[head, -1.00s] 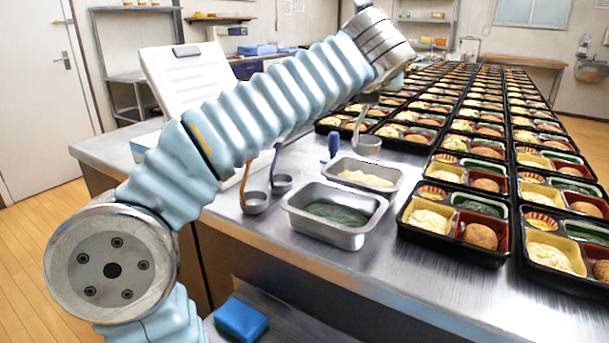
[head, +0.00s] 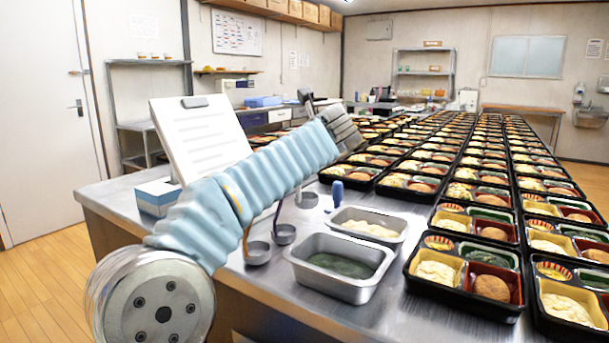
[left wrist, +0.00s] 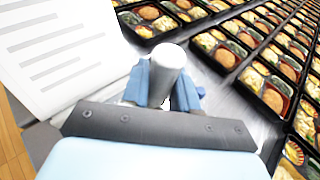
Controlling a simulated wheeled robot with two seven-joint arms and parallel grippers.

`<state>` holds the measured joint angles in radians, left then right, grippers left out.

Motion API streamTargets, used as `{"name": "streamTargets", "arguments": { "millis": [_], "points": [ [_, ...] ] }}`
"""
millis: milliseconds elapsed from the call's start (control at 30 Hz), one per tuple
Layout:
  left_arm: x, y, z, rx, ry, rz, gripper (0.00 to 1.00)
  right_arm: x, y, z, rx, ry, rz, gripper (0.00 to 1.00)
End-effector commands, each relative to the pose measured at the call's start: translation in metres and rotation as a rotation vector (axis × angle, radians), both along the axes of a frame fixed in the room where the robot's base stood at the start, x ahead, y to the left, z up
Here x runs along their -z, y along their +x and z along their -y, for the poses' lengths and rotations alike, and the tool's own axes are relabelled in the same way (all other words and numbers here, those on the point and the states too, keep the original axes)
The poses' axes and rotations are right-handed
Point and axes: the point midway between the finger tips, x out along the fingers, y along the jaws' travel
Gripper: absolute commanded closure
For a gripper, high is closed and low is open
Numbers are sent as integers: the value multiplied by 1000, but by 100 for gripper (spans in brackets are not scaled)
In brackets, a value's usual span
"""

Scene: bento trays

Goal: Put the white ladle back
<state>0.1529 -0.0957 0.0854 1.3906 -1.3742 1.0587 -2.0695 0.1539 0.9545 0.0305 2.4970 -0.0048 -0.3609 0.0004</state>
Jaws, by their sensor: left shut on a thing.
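My left gripper (left wrist: 163,85) is shut on the pale grey-white handle of the white ladle (left wrist: 170,57), which stands up between the blue fingers in the left wrist view. In the head view my left arm hides the gripper's fingers and the ladle's handle. A metal ladle bowl (head: 307,200) shows below the arm, over the table just behind two other ladles; it appears to belong to the held ladle. I cannot tell whether it touches the table. The other ladles, one with an orange handle (head: 257,253) and one with a dark blue handle (head: 284,234), are beside it. My right gripper is not in view.
Metal pans with green food (head: 340,287) and pale food (head: 399,226) stand right of the ladles. Rows of filled bento trays (head: 465,298) cover the right side. A white document board (head: 200,135) stands at the left.

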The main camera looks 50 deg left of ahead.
Motion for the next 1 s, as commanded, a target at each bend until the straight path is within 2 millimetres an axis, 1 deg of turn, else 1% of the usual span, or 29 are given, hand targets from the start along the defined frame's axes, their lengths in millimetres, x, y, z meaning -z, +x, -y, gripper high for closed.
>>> {"name": "streamTargets", "arguments": {
  "millis": [133, 233, 300, 400, 700, 800, 833, 967, 1000],
  "points": [
    [11, 5, -7, -2, 0, -2, 100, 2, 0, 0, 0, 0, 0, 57],
    [27, 13, -16, -1, -1, -3, 100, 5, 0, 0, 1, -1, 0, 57],
    [41, 12, -16, 0, -1, -3, 100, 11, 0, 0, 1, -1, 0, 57],
    [52, 12, -16, 0, 0, -1, 100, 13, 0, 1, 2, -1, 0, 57],
    [54, 12, -15, 0, 0, 0, 100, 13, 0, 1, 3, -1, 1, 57],
    [57, 12, -15, 0, -1, 0, 100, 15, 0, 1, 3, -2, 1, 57],
    [57, 12, -15, 0, -1, 0, 67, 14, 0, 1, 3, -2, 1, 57],
    [56, 12, -15, 0, -1, 0, 47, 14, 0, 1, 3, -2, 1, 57],
    [56, 12, -15, 0, -1, 0, 46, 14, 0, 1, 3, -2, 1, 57]
  ]
}}
